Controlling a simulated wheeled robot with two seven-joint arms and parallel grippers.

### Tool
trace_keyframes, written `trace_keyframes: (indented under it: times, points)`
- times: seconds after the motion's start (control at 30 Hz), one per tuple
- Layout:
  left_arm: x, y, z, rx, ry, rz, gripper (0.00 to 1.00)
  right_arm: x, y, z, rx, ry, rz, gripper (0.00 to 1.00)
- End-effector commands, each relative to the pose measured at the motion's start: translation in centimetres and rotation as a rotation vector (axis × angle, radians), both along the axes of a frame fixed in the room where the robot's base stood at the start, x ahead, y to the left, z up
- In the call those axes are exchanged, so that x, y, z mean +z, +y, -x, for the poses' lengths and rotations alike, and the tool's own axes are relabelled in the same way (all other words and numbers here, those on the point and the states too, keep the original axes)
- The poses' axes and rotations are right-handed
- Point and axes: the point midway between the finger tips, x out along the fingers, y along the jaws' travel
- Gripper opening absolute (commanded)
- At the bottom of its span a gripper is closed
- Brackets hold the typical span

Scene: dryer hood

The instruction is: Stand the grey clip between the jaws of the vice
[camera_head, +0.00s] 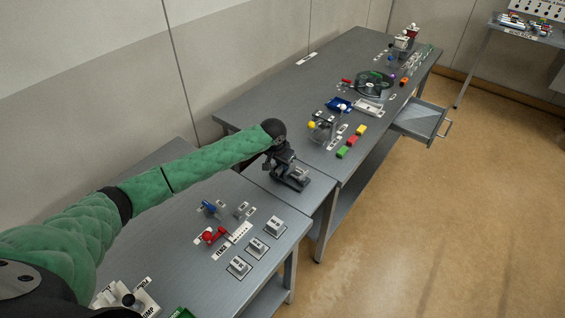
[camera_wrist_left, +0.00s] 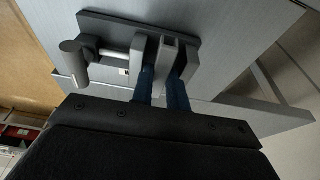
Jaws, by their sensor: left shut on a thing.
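The vice (camera_head: 292,180) stands on the grey bench, below my left gripper. In the left wrist view it shows as a dark base plate (camera_wrist_left: 110,27) with a screw and a round handle (camera_wrist_left: 78,52) on the left. My left gripper (camera_head: 267,166) is at the vice; its two blue fingers (camera_wrist_left: 162,90) reach to the jaws. It is shut on the grey clip (camera_wrist_left: 167,52), which shows close to the vice's jaws. The fingers hide part of the clip, so I cannot tell whether it touches the vice floor. My right gripper is not in view.
A near bench holds a red lever (camera_head: 214,236), a blue switch (camera_head: 208,207) and several grey blocks. An open drawer (camera_head: 422,119) juts out right.

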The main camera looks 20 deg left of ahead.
Motion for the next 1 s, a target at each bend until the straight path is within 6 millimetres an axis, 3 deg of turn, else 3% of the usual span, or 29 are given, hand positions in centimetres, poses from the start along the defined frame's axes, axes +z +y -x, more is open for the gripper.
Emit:
trace_keyframes:
  times: [0.27, 0.3, 0.4, 0.77, 0.9, 1.0]
  points:
    - [0.0, 0.0, 0.0, 0.0, 0.0, 0.0, 0.0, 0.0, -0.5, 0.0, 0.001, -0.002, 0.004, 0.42]
    - [0.0, 0.0, 0.0, 0.0, 0.0, 0.0, 0.23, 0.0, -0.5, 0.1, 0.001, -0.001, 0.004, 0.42]
    - [0.0, 0.0, 0.0, 0.0, 0.0, 0.0, 0.4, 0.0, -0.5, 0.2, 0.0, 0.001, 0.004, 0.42]
    - [0.9, 0.1, 0.2, -0.001, -0.001, 0.0, 0.4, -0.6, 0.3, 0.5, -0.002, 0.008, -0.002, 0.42]
    - [3.0, 0.3, 0.6, -0.002, -0.006, 0.001, 0.41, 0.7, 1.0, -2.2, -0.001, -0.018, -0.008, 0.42]
    - [4.4, 0.4, 1.0, -0.001, -0.005, 0.001, 0.41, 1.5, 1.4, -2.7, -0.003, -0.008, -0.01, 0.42]
